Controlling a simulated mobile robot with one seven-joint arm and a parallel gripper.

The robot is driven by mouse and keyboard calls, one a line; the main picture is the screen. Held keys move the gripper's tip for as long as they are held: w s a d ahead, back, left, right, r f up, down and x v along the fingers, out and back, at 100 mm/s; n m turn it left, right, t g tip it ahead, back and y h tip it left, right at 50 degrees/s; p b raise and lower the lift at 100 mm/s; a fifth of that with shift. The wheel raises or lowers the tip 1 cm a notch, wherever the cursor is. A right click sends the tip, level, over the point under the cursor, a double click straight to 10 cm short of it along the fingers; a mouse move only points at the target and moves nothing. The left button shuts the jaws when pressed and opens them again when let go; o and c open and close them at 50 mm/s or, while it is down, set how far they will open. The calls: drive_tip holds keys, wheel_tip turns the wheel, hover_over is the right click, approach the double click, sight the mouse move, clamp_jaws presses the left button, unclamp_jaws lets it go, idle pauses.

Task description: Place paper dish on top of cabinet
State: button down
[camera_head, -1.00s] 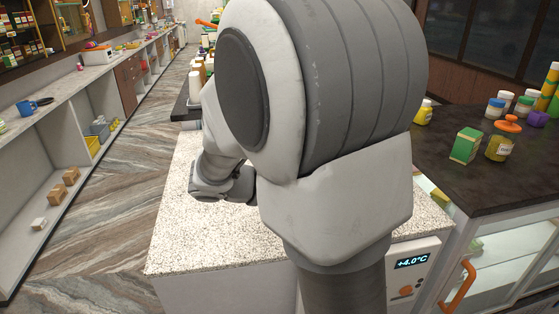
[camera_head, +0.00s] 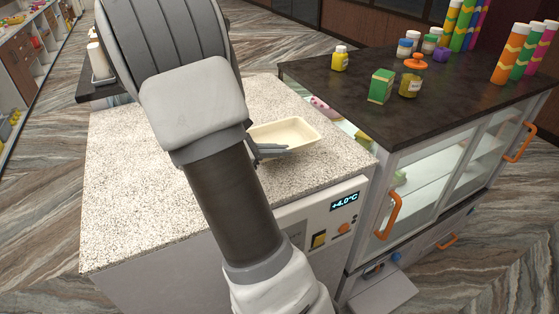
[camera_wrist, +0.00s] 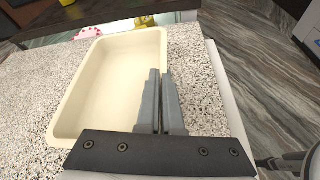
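The paper dish (camera_head: 297,127) is a cream, shallow rectangular tray at the right part of the speckled counter. It also shows large in the wrist view (camera_wrist: 105,90). My gripper (camera_head: 270,151) is at its near-left edge. In the wrist view my gripper (camera_wrist: 160,75) has its two grey fingers close together, one inside the dish and one outside, with the rim pinched between them. I cannot tell whether the dish touches the counter. The cabinet (camera_head: 330,80) has a dark top and glass doors with orange handles, and stands right of the counter.
On the cabinet top are a green box (camera_head: 381,86), an orange-lidded jar (camera_head: 411,80), a yellow bottle (camera_head: 339,58) and several colourful tubes (camera_head: 508,55). The top's front middle is clear. An open display gap with sweets (camera_head: 326,106) lies between counter and cabinet.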

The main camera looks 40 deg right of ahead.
sight(280, 172)
drive_tip(key=shift+f, duration=1.85)
drive_tip(key=shift+f, duration=0.15)
drive_tip(key=c, duration=1.1)
unclamp_jaws()
